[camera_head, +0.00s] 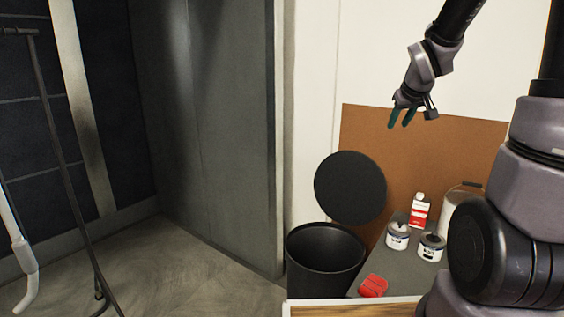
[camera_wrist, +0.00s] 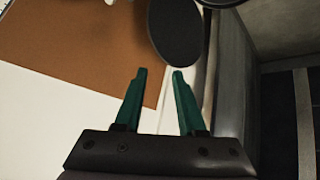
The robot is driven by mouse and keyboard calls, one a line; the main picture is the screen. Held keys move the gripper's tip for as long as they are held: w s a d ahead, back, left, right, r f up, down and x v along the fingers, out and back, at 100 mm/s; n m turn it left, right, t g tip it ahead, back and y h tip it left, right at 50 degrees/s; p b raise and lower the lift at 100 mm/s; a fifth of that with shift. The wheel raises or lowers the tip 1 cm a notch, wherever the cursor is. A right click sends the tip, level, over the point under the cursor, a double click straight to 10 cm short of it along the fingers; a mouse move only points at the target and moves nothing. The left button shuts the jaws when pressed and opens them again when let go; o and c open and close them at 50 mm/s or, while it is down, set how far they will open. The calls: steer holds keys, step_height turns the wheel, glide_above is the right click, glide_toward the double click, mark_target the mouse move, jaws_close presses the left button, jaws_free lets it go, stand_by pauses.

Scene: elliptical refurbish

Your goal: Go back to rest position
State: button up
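The gripper is open and empty. It is well above the bin and the items on the grey surface.
A black bin (camera_head: 325,262) stands below with its round lid (camera_head: 350,187) raised. Metal poles (camera_head: 62,160) stand at left.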

steer(key=s+a+r+m+y, duration=0.1)
steer(key=s+a+r, duration=0.3)
steer(key=s, duration=0.8)
steer(key=s+a+r+m+g+y, duration=0.1)
steer(key=s+a+r+m, duration=0.3)
steer(key=s, duration=0.8)
steer(key=shift+a+g+y, duration=0.3)
steer(key=shift+a+y, duration=0.1)
steer(key=shift+y, duration=0.3)
steer(key=shift+w, duration=0.1)
